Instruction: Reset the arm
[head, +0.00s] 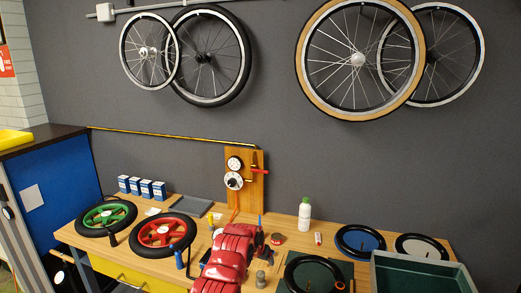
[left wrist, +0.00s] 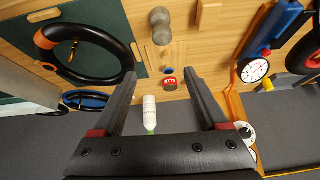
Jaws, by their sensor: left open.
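My left arm (head: 225,262) is red and reaches in from the bottom of the head view over the workbench. My left gripper (head: 262,240) is dark and small in that view, at the arm's far end. In the left wrist view, its two black fingers (left wrist: 160,76) with red marks are spread apart, with nothing held between them. A small red round item (left wrist: 170,85) and a white bottle with a green cap (left wrist: 150,115) show beyond the gap. My right gripper is not in view.
The bench (head: 345,222) carries green (head: 106,215) and red (head: 162,232) wheels at left. A blue-centred wheel (head: 360,241) and grey tray (head: 420,275) are at right. A wooden board with dials (head: 245,172) stands at the back. Bicycle wheels (head: 360,58) hang on the wall.

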